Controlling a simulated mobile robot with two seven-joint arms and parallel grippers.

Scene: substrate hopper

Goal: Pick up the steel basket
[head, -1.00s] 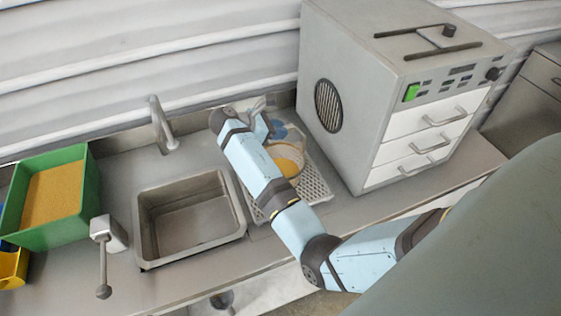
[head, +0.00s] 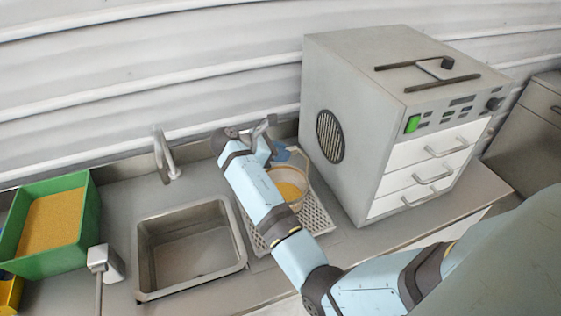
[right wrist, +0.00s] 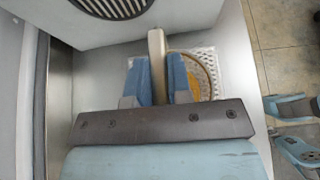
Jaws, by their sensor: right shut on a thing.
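The steel basket (head: 291,176) is a round container with yellow-orange material in it. It is over the perforated drain plate beside the sink in the head view, partly covered by my right arm. Whether it touches the plate I cannot tell. In the right wrist view its mesh rim (right wrist: 207,68) shows behind the right-hand finger. My right gripper (right wrist: 158,82) has its two blue fingers closed on the basket's upright steel handle (right wrist: 156,46). In the head view my right gripper (head: 279,152) is mostly hidden behind its own wrist. My left gripper is not in view.
The grey cabinet (head: 340,75) with drawers stands close right of the basket. The perforated plate (head: 316,217) lies below. An empty sink (head: 190,245), a tap (head: 165,155) and a green bin (head: 50,235) of tan granules are to the left. The wall is behind.

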